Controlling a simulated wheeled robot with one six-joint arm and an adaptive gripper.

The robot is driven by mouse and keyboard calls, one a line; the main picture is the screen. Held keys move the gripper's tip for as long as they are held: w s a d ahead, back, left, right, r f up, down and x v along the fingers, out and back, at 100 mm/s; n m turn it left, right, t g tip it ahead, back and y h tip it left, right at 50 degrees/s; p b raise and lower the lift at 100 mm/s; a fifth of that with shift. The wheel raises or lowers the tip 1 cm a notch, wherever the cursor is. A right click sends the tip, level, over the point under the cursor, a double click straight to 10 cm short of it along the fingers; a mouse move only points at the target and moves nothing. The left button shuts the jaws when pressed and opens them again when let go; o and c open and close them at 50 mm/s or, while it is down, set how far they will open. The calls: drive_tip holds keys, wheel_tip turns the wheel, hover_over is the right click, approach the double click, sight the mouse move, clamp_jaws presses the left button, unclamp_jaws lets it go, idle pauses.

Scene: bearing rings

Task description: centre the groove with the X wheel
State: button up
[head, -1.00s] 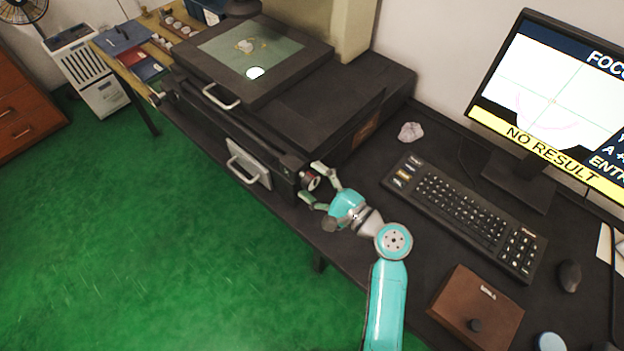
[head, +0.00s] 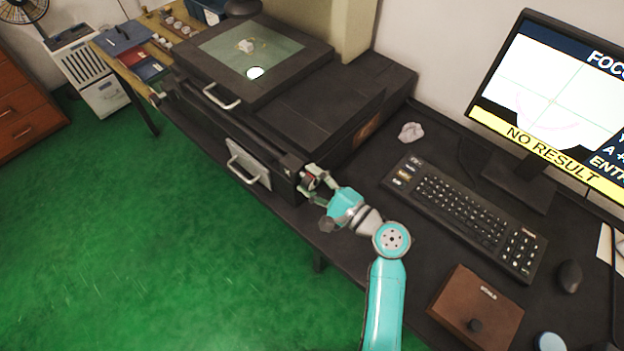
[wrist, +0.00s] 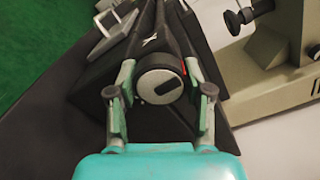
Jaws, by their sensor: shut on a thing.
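My gripper (head: 312,183) is shut on the wheel, one finger on each side in the wrist view (wrist: 160,92). The monitor (head: 560,95) shows crosshair lines and a pale pink arc, with the arc low and around the vertical line. The stage glass (head: 250,47) carries a small pale part near a bright light spot.
A yellow banner on the monitor reads NO RESULT. A keyboard (head: 462,212), a brown box (head: 476,308) and a mouse (head: 568,276) lie right of my arm. A crumpled pale lump (head: 411,131) lies behind the keyboard. A handled plate (head: 249,163) hangs at the stage's front.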

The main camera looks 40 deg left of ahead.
drive_tip(key=shift+n, duration=3)
drive_tip(key=o, duration=1.2)
drive_tip(key=shift+c, duration=0.2)
drive_tip(key=shift+d, duration=0.1)
drive_tip(key=s+d, duration=0.1)
drive_tip(key=d, duration=1)
drive_tip(key=shift+d, duration=0.4)
